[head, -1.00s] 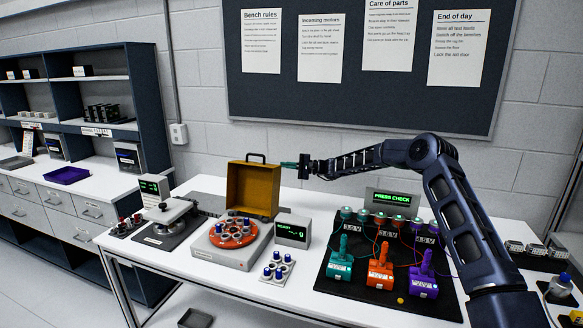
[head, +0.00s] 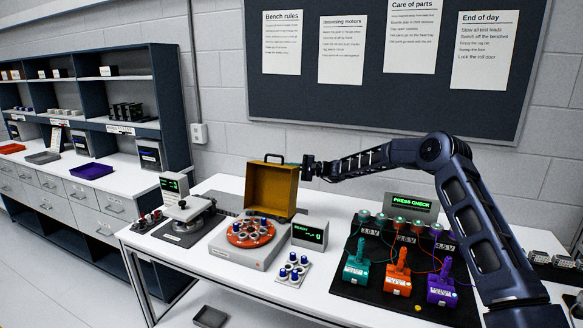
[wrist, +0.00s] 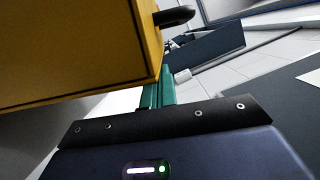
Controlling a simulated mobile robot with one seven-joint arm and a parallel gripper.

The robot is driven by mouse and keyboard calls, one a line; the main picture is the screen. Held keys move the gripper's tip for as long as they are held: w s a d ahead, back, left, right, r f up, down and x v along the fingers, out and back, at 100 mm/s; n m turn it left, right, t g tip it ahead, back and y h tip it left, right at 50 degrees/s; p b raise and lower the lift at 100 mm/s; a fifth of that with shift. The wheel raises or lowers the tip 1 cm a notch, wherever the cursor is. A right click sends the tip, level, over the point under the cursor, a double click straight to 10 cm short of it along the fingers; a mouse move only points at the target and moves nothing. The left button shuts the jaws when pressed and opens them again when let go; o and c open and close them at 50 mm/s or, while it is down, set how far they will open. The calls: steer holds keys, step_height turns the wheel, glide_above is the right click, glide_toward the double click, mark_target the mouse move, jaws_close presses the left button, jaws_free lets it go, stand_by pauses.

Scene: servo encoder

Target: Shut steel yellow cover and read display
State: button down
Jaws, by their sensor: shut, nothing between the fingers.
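The yellow cover (head: 270,190), with a dark handle on top, stands open and upright at the back of a grey device (head: 222,248). The device carries an orange-red disc (head: 249,236) with several small parts on it. My gripper (wrist: 158,92) has green fingers beside the cover's upper right corner; in the wrist view the yellow cover (wrist: 75,50) lies close to them. Their tips are hidden behind the cover, and I cannot tell whether they touch it. The display box (head: 309,233) right of the device shows green text, "READY" with a small reading below.
A small tray (head: 283,281) of blue-topped parts stands in front. At right are a black mat (head: 400,310) with teal, orange and purple clamps, and a "PRESS CHECK" display (head: 411,202). Another instrument (head: 188,212) stands left of the device. The wall board is behind my arm.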

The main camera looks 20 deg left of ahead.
mark_target(282, 166)
steer(key=shift+s+r, duration=0.1)
stand_by(0.3)
steer(key=s+r+n, duration=0.1)
steer(key=s, duration=0.1)
steer(key=s+r+n, duration=0.1)
steer(key=s, duration=0.2)
steer(key=s+r+n+h, duration=0.1)
steer(key=s+r+n, duration=0.1)
steer(key=shift+s+r, duration=0.1)
steer(key=shift+s, duration=0.25)
steer(key=s+f+n+t, duration=0.1)
steer(key=s+f+n, duration=0.2)
steer(key=s, duration=0.9)
steer(key=s+f+n+t+h, duration=0.1)
steer(key=s+f+n, duration=0.3)
steer(key=s, duration=0.9)
steer(key=shift+s+n+t+h, duration=0.3)
steer(key=shift+n+t, duration=0.2)
steer(key=shift+n, duration=1.2)
steer(key=shift+f, duration=0.15)
